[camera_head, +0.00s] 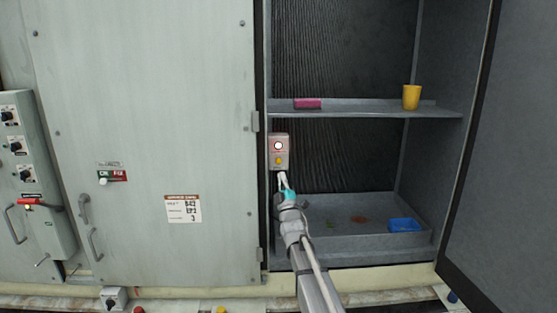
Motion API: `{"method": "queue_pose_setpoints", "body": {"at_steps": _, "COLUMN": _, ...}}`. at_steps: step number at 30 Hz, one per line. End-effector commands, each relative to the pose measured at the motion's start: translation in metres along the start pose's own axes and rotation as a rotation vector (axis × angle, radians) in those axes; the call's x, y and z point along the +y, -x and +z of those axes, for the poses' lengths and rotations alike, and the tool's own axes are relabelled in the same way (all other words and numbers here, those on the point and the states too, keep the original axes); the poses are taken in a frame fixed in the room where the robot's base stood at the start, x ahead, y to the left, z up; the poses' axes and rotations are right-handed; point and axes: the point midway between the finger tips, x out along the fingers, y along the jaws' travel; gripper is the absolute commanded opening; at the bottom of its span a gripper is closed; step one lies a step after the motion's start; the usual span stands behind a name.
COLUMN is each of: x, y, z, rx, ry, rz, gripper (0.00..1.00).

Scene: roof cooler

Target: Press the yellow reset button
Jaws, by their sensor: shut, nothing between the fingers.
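The yellow reset button (279,160) sits on the lower part of a small grey control box (285,146) at the left inside edge of the open compartment. A round white light with a red ring (278,146) is above the button on the same box. My gripper (282,174) is shut and empty, its tip just below the button and close to the box's lower edge. Whether the tip touches the box cannot be told from this view.
A shelf (365,113) above holds a pink block (308,103) and a yellow cup (411,97). A tray below (345,207) holds a blue container (404,225). The open door (506,150) stands at right. Panels with switches and handles (38,170) are at left.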

Motion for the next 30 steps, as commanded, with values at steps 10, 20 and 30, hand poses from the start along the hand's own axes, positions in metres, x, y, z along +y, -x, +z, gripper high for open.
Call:
{"method": "queue_pose_setpoints", "body": {"at_steps": 10, "x": 0.006, "y": -0.006, "z": -0.008, "rx": 0.039, "ry": 0.024, "rz": 0.046, "gripper": 0.00}}
{"method": "queue_pose_setpoints", "body": {"at_steps": 20, "x": 0.005, "y": -0.007, "z": -0.006, "rx": 0.037, "ry": 0.023, "rz": 0.045, "gripper": 0.00}}
{"method": "queue_pose_setpoints", "body": {"at_steps": 30, "x": -0.004, "y": -0.022, "z": 0.003, "rx": 0.037, "ry": 0.023, "rz": 0.045, "gripper": 0.00}}
